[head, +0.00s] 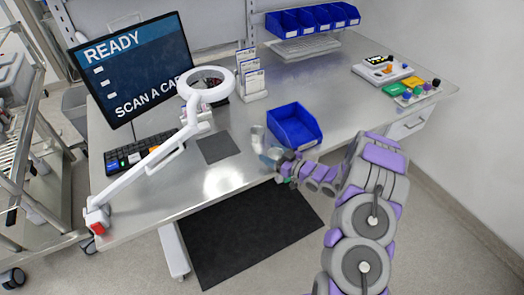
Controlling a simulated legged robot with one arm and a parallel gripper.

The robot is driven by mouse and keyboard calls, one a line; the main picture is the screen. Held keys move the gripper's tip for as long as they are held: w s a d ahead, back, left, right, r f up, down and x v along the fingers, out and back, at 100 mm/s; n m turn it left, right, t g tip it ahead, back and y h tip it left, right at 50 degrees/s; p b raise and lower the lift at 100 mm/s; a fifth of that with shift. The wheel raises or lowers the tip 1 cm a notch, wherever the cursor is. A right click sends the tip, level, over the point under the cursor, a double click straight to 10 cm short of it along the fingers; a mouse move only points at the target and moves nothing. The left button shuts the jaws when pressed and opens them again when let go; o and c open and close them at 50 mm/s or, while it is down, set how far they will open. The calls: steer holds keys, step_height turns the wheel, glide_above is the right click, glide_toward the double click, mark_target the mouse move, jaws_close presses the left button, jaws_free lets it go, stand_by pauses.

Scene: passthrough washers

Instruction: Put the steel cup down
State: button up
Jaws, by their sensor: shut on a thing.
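The steel cup (258,138) shows as a small, shiny grey shape just left of the blue bin, over the steel worktop. My gripper (273,157) reaches in from the right, low over the worktop's front part, and is shut on the cup. The fingers and the lower part of the cup are small and blurred together. I cannot tell whether the cup's base touches the worktop (330,110).
An open blue bin (294,126) stands close right of the cup. A dark square mat (217,147) lies to the left, with a ring lamp (206,86) on a white arm beyond. A card rack (250,75) stands behind. The worktop right of the bin is clear.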

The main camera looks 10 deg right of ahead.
steer(key=x, duration=0.4)
steer(key=shift+w+a+r+b, duration=0.1)
steer(key=shift+w+a+b, duration=0.05)
steer(key=shift+b, duration=0.2)
steer(key=shift+w+a+f, duration=0.1)
steer(key=shift+w+f, duration=0.05)
steer(key=shift+f, duration=0.05)
steer(key=o, duration=1)
steer(key=shift+f, duration=0.1)
steer(key=shift+o, duration=0.2)
steer(key=p+v, duration=0.1)
steer(key=v, duration=1.1)
